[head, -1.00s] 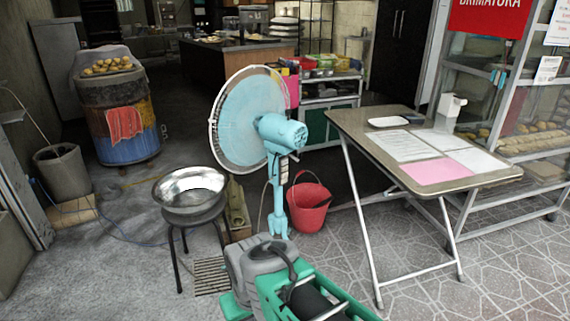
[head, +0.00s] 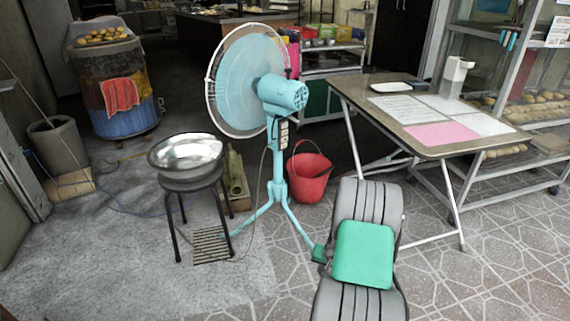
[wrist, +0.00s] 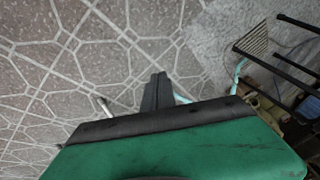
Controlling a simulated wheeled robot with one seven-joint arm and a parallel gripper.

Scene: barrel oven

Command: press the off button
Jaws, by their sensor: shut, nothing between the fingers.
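A light blue pedestal fan (head: 283,95) stands in the middle of the head view, its round caged head turned to the left. A small pale control box with buttons (head: 283,132) sits on its pole, just below the motor. The individual buttons are too small to tell which is the off button. My gripper (wrist: 158,80) shows in the wrist view as dark fingers, shut and empty, above the tiled floor. Light blue fan legs (wrist: 238,76) show beyond it there. The control box is not seen in the wrist view. My fingers cannot be made out in the head view.
A metal bowl on a black stool (head: 190,182) stands left of the fan. A red bucket (head: 309,178) is close behind its pole. A folding table (head: 400,120) with papers stands to the right. A floor drain (head: 210,246) lies in front of the stool.

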